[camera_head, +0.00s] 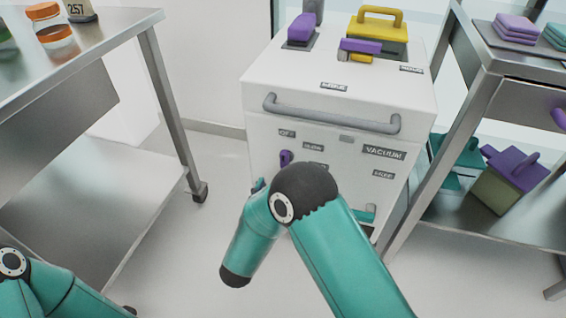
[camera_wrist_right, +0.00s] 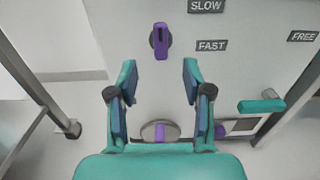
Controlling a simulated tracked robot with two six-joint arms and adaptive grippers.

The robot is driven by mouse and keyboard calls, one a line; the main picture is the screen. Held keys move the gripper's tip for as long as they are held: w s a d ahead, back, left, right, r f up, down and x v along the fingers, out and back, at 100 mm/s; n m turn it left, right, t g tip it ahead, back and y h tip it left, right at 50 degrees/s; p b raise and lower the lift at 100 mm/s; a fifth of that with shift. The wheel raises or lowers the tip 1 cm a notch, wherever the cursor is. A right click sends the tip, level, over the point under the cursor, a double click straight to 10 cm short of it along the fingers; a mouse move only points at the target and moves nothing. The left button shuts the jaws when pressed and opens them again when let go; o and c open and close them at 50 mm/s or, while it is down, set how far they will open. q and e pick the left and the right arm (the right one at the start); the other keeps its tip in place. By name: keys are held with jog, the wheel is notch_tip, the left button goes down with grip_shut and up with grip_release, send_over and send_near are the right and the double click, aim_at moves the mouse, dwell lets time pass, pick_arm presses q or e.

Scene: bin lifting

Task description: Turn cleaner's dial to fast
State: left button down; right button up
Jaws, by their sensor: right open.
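The white cleaner (camera_head: 340,75) stands ahead, with a VACUUM label on its front. Its purple dial (camera_head: 286,158) is at the left of the front panel; the dial also shows in the right wrist view (camera_wrist_right: 160,41), its handle upright. The OFF label (camera_head: 287,132) is above it, and SLOW (camera_wrist_right: 206,6) and FAST (camera_wrist_right: 211,45) are to its right. My right gripper (camera_wrist_right: 158,72) is open and empty, its two fingers either side of and below the dial in the picture, apart from it. My right arm hides most of that gripper in the head view.
A grey handle (camera_head: 332,114) crosses the cleaner's front above the dial. A teal lever (camera_wrist_right: 261,105) sticks out at lower right. Metal tables stand left (camera_head: 85,50) and right (camera_head: 520,66). The floor (camera_head: 185,275) between them is clear.

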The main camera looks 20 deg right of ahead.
aim_at(283, 160)
jog(key=b+x, duration=0.2)
jog(key=x, duration=0.9)
grip_shut()
